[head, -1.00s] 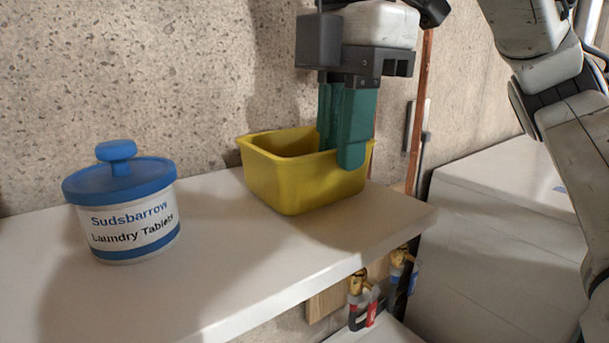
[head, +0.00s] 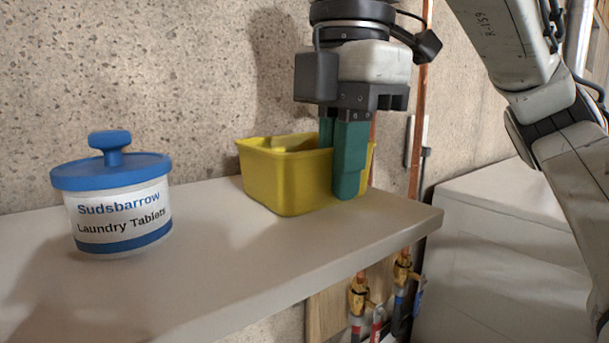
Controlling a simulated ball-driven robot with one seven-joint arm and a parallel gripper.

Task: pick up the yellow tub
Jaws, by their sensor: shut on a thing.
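The yellow tub (head: 285,182) stands upright on the white shelf (head: 230,255), near its right end and close to the wall. My gripper (head: 338,165) points straight down at the tub's right part. Its teal fingers are shut on the tub's wall, the near finger outside the front face and the other finger partly hidden behind the rim. The tub appears to rest on the shelf. Most of its inside is hidden.
A white jar with a blue lid (head: 112,205), labelled Sudsbarrow Laundry Tablets, stands to the left on the shelf. Speckled concrete wall (head: 150,70) is behind. Copper pipes (head: 420,120) and valves (head: 358,295) are at the right end. A lower white surface (head: 490,240) lies further right.

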